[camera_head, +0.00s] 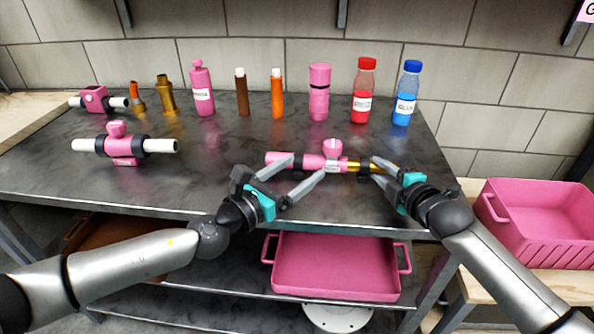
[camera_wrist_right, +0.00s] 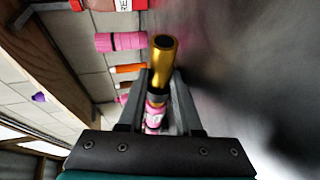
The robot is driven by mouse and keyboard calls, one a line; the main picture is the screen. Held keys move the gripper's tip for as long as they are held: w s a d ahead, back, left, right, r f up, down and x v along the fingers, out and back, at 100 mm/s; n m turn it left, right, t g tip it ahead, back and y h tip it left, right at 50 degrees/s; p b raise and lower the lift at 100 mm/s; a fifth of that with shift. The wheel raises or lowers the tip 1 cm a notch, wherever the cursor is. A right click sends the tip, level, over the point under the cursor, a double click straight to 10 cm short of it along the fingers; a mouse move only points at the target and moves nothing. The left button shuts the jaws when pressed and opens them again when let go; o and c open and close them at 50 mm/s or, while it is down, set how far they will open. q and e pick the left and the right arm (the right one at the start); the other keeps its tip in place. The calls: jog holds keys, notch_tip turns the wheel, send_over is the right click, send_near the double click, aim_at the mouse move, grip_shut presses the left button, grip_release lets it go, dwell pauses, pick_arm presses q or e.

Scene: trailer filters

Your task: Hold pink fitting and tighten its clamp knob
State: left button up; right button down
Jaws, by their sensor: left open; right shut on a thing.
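A pink fitting (camera_head: 310,163) with a round pink clamp knob (camera_head: 332,148) lies sideways near the front of the dark table. A gold tubular piece (camera_head: 358,167) extends from its right end. My left gripper (camera_head: 308,166) is open, its fingers spread at the fitting's left part; contact cannot be told. My right gripper (camera_head: 377,167) is shut on the gold piece at the right end. In the right wrist view the gold piece (camera_wrist_right: 161,62) shows its dark open end, with pink parts (camera_wrist_right: 154,114) between the fingers.
Two other pink fittings on white pipes (camera_head: 122,148) (camera_head: 95,98) are at the left. A row of bottles and tubes, including a red-capped bottle (camera_head: 363,92) and a blue-capped bottle (camera_head: 406,95), stands behind. A pink tray (camera_head: 335,282) is below; a pink crate (camera_head: 540,215) is at the right.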

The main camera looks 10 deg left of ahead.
dwell(0.3)
jog(key=c, duration=0.5)
grip_release()
jog(key=shift+f, duration=0.1)
jog(key=shift+s+f, duration=0.1)
jog(key=shift+f, duration=0.05)
